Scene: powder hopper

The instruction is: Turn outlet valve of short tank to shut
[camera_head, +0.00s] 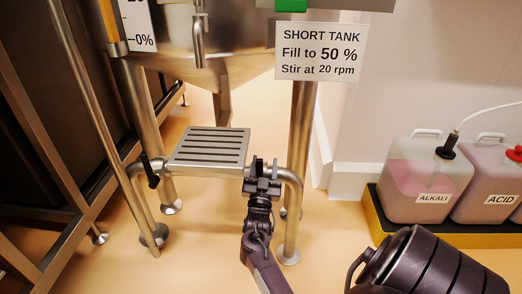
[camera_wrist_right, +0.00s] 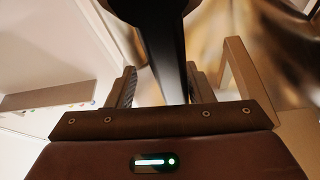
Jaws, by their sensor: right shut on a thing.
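The short tank (camera_head: 190,62) is at the top of the head view, a steel vessel with its cone bottom showing above the floor. An outlet pipe (camera_head: 222,105) runs down from it behind a slotted step plate (camera_head: 210,146). My right gripper (camera_head: 262,168) is by the right end of the pipe frame beside the plate. In the right wrist view it is shut on a black bar-like handle (camera_wrist_right: 163,45), which runs up out of the picture. The gripper hides most of this handle in the head view. My left gripper is not in view.
A small black lever (camera_head: 151,171) is on the frame's left side. The tank's steel leg (camera_head: 301,140) stands close right of my right gripper. Alkali (camera_head: 425,180) and acid (camera_head: 488,185) jugs stand in a yellow-edged tray (camera_head: 385,222) at right. Open floor lies between.

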